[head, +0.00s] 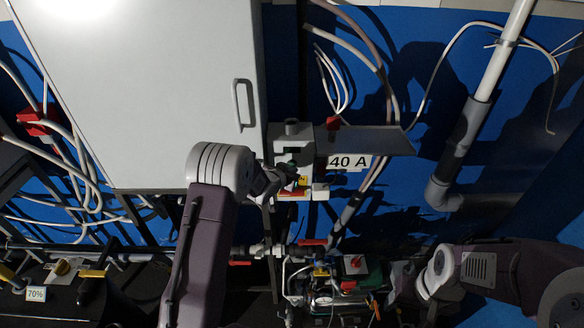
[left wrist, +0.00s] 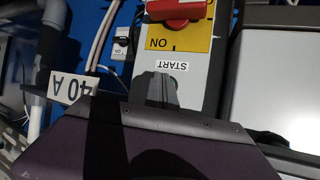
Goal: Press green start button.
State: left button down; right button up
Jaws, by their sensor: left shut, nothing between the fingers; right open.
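The grey control box (head: 298,134) is beside the large pale cabinet in the head view. The left wrist view shows the box's face with a START label (left wrist: 172,65), upside down. My left gripper (head: 284,178) is in front of this box in the head view. In the left wrist view its dark closed fingers (left wrist: 158,90) are right by the START label. The gripper is shut and empty. My right gripper (head: 404,284) is low on the right, open, away from the box.
A red rotary switch (left wrist: 174,8) on a yellow plate (left wrist: 178,40) is on the same box. A "40 A" sign (head: 350,162) is right of it. The large cabinet (head: 150,90) is on the left. Pipes and red-handled valves (head: 312,243) are below.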

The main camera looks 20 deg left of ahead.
pick_arm(q)
jog(key=shift+s+d, duration=0.2)
jog(key=shift+s, duration=0.4)
jog(key=s+b, duration=0.1)
jog(key=s, duration=0.1)
jog(key=s+d+b, duration=0.1)
jog(key=s, duration=0.1)
jog(key=shift+s+d, duration=0.2)
jog(key=shift+s, duration=0.2)
dwell(0.4)
